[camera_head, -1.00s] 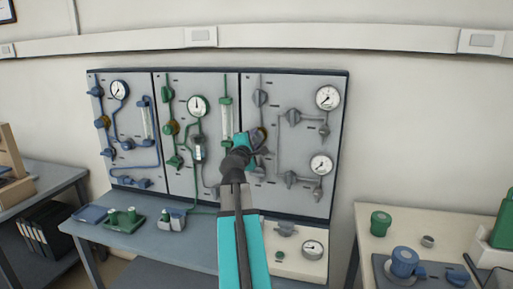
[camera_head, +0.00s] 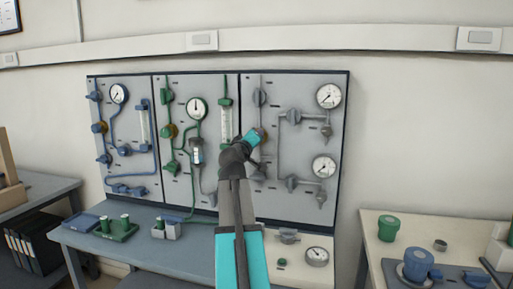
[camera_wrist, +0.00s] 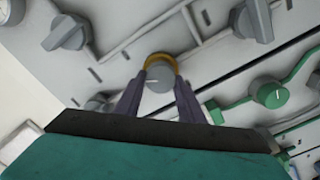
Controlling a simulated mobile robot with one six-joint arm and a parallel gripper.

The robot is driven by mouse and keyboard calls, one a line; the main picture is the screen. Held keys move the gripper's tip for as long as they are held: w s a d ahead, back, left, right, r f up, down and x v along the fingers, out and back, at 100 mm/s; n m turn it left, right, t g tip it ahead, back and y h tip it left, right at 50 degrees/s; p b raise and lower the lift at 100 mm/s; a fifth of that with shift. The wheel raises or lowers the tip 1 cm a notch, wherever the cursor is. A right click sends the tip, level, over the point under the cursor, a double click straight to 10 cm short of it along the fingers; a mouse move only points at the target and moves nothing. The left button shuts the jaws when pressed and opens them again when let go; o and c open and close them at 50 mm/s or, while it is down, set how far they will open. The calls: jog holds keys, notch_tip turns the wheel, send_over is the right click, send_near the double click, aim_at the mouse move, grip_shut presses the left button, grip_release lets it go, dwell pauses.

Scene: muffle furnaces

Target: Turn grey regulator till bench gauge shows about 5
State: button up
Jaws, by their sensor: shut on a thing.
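The grey regulator (camera_wrist: 159,78) is a round grey knob with a white mark and a yellow-orange collar, on the grey right-hand panel. My gripper (camera_wrist: 160,90) is shut on this knob, one finger on each side of it. In the head view my gripper (camera_head: 259,135) reaches up to the left part of that panel and largely hides the knob.
Two more round gauges, an upper one (camera_head: 329,96) and a lower one (camera_head: 323,166), sit on the grey panel. A green knob (camera_wrist: 269,93) is right of my fingers. A grey valve handle (camera_wrist: 66,31) is at upper left. A green panel gauge (camera_head: 197,108) is to the left.

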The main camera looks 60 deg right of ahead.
jog(key=shift+w+a+f+m+b, duration=0.1)
jog(key=shift+f+m+b, duration=0.05)
jog(key=shift+m+b, duration=0.55)
jog(key=shift+a+f+m+b, duration=0.15)
jog(key=shift+m+b, duration=0.3)
jog(key=shift+m, duration=0.45)
jog(key=shift+d, duration=0.1)
jog(key=o, duration=1)
jog(key=shift+o, duration=0.2)
jog(key=shift+r, duration=0.15)
jog(key=p+v, duration=0.1)
jog(key=v, duration=1.3)
